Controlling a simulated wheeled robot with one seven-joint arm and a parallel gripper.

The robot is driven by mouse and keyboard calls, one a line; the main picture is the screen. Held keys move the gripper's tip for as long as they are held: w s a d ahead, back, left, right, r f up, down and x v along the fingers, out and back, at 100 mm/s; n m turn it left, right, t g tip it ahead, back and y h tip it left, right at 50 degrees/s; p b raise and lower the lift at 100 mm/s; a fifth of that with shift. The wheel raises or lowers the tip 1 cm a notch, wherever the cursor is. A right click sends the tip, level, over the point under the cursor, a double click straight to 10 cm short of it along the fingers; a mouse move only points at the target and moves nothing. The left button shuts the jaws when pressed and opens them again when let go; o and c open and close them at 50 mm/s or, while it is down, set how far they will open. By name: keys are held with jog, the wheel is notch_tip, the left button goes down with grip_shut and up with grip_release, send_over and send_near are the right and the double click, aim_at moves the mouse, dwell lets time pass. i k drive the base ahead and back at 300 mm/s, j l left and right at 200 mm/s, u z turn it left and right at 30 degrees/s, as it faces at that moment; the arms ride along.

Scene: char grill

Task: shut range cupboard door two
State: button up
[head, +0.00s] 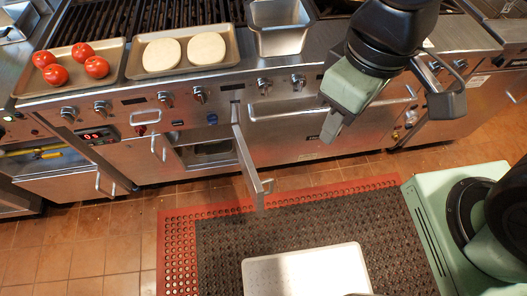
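One range cupboard door (243,152) stands open. It swings out from the range front and is seen nearly edge-on, with its bar handle (266,187) at the free end over the floor mat. The dark cupboard opening (205,150) to its left shows a metal interior. My gripper (389,115) is at the upper right, in front of the range and well to the right of the open door. Its two fingers are spread apart with nothing between them. It touches neither the door nor the handle.
A tray of tomatoes (111,52) and a tray with two pale rounds (226,31) sit on the range top beside a metal pan (279,42). Knobs line the front.

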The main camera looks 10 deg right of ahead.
aim_at(257, 193)
jog(key=i+l, duration=0.1)
jog(key=l, duration=0.8)
jog(key=i+l+u, duration=0.1)
jog(key=l, duration=0.8)
jog(key=u, duration=0.5)
jog(key=l+u, duration=0.15)
jog(key=u, duration=0.8)
